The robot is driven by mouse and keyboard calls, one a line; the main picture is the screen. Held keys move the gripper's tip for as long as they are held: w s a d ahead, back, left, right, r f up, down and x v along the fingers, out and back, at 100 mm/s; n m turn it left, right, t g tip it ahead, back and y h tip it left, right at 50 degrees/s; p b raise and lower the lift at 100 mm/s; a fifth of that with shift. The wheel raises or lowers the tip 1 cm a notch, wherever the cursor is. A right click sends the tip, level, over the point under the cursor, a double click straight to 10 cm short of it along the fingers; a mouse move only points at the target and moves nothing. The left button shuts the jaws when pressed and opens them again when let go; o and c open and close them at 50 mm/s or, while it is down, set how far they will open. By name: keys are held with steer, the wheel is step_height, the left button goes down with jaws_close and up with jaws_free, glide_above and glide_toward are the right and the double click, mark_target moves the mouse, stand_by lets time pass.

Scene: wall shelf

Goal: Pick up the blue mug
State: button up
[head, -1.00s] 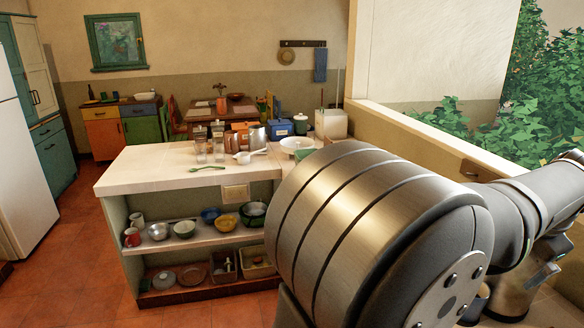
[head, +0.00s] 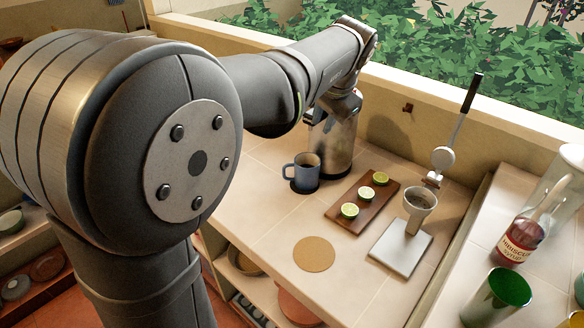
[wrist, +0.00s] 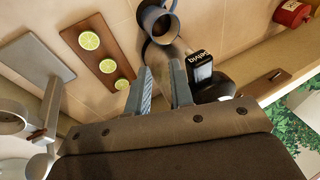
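The blue mug (head: 305,174) stands upright on the counter on a small dark round base, its handle toward the left, with dark contents or a dark inside. It also shows in the wrist view (wrist: 157,20) at the top middle, beyond my fingertips. My gripper (wrist: 160,70) has its two fingers apart. It is short of the mug and does not touch it. A shiny metal surface shows beyond the gap between the fingers. In the head view my arm reaches behind the mug, and the fingers cannot be made out clearly there.
A steel canister (head: 335,145) stands close behind the mug. A round cork mat (head: 314,254) lies in front. A low wall runs behind.

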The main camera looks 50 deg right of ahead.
steer(key=w+a+f+m+t+h, duration=0.1)
steer(key=w+a+f+m+h, duration=0.3)
steer(key=m, duration=1)
steer(key=w+a+f+m+h, duration=0.1)
steer(key=a+f+m, duration=0.55)
steer(key=m, duration=0.75)
glide_toward(283, 173)
steer(key=shift+w+d+f+m, duration=0.15)
steer(key=shift+w+d+f, duration=0.25)
steer(key=shift+f, duration=0.2)
steer(key=shift+w+d+f+m, duration=0.15)
steer(key=shift+w+d+f, duration=0.2)
steer(key=shift+d+f, duration=0.2)
steer(key=shift+x, duration=2.55)
steer(key=shift+s, duration=0.15)
jaws_close()
